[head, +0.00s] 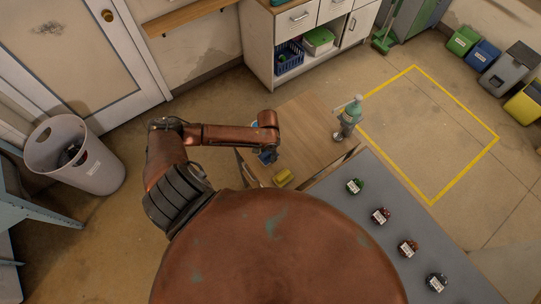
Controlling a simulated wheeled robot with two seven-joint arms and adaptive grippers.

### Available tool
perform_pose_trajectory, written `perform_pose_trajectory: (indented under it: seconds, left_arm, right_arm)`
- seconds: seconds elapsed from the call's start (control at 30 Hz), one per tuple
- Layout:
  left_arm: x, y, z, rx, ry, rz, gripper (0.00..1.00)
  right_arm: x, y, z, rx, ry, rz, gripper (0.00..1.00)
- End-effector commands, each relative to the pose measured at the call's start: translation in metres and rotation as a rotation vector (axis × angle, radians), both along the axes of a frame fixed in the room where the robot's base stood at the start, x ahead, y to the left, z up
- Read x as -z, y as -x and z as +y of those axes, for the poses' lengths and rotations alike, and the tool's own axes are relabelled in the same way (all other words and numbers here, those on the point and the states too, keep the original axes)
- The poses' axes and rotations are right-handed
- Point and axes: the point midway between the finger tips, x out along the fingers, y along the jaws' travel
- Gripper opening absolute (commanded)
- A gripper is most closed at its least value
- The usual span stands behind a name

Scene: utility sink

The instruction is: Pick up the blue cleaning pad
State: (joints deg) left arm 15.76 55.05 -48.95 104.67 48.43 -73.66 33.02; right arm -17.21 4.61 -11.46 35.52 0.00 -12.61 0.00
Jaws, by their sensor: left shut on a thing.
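My left gripper (267,151) is over the left part of the small wooden table, its arm reaching in from the left. It is shut on the blue cleaning pad (268,158), which shows as a small dark blue patch at the fingertips, partly hidden by the gripper. I cannot tell whether the pad is clear of the tabletop. My right gripper is not in view.
A yellow sponge (283,178) lies near the front edge of the wooden table (308,128). A grey counter (385,190) holds several labelled jars. A grey bin (90,165) stands at left.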

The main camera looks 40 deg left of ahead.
Motion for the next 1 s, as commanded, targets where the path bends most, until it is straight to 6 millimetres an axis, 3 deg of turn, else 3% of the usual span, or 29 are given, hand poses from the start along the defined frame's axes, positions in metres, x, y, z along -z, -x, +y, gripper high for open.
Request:
perform_pose_trajectory:
  seconds: [0.2,0.5,0.7,1.0]
  left_arm:
    - [-0.047,0.039,0.008,0.002,-0.002,0.001,0.19]
    - [-0.072,0.1,0.018,0.001,-0.004,0.002,0.19]
    - [-0.081,0.12,0.021,0.0,-0.001,0.001,0.19]
    - [-0.084,0.125,0.021,0.0,-0.001,0.0,0.19]
  right_arm:
    - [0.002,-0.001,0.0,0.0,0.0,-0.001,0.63]
    - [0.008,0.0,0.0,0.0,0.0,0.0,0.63]
    - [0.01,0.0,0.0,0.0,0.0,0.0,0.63]
    - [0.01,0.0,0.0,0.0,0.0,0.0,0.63]
